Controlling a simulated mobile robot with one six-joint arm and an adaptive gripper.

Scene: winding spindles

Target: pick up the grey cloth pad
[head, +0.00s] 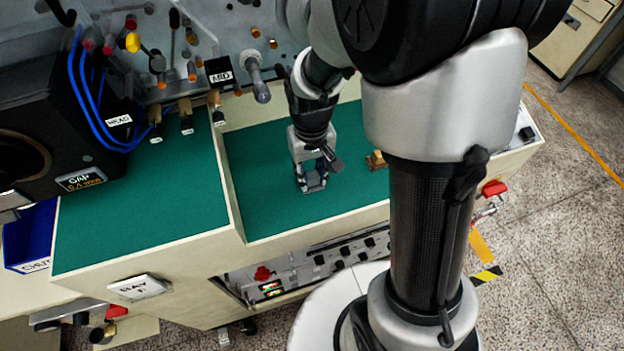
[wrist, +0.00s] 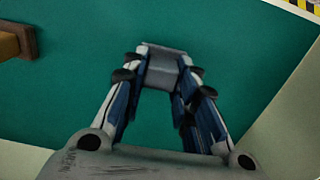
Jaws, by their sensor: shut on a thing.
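The grey cloth pad (wrist: 165,72) is a small grey block between my fingertips in the wrist view. My gripper (wrist: 163,75) is shut on it, with a finger on each side. In the head view my gripper (head: 314,180) points down over the green top of the right-hand bench section. The pad is mostly hidden there by the fingers. I cannot tell whether the pad touches the green surface (head: 270,215) or is a little above it.
A brass-brown block (head: 376,160) stands right of my gripper; it also shows in the wrist view (wrist: 14,42). A raised green section (head: 140,220) lies to the left. A panel with rods and knobs (head: 185,50) stands behind. A blue bin (head: 28,238) is at far left.

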